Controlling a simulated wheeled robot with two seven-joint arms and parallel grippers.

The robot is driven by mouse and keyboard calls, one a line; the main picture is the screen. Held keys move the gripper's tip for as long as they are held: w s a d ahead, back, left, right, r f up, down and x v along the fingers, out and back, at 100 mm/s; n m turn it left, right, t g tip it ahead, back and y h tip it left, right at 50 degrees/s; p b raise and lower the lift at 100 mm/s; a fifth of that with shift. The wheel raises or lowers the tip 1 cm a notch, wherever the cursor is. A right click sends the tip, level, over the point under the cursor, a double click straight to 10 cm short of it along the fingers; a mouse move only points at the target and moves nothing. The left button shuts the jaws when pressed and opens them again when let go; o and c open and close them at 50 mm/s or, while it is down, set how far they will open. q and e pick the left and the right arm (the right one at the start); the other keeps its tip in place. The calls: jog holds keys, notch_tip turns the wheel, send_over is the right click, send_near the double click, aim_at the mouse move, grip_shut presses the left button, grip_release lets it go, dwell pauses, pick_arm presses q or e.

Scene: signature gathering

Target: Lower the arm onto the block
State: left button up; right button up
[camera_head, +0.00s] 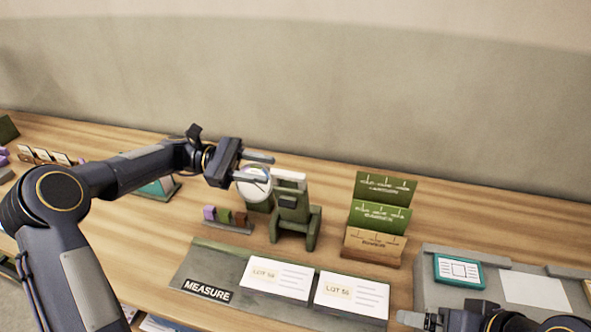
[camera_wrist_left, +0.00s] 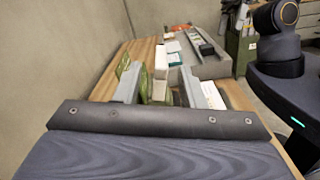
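A green device (camera_head: 293,213) stands on the table, with a round white dial (camera_head: 253,186) at its left and a pale bar (camera_head: 289,178) across its top. The pale bar also shows in the left wrist view (camera_wrist_left: 161,62). My left gripper (camera_head: 267,166) is open beside the device's top, its fingers pointing right. In the left wrist view its two fingers (camera_wrist_left: 162,88) are apart, with the bar and green parts seen between them; contact cannot be told. Small purple, green and brown blocks (camera_head: 225,215) stand in a tray left of the device. My right gripper (camera_head: 418,321) is partly in view.
A grey tray (camera_head: 428,272) with a teal card (camera_head: 459,271) lies at right. A wall rises behind.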

aim_at(305, 177)
pick_arm(q)
jog(key=d, duration=0.2)
jog(key=s+d, duration=0.1)
jog(key=d, duration=0.1)
jog(key=d+p, duration=0.1)
jog(key=d, duration=0.1)
jog(key=shift+s+d, duration=0.25)
jog(key=shift+d, duration=0.1)
jog(key=shift+c, duration=0.3)
grip_shut()
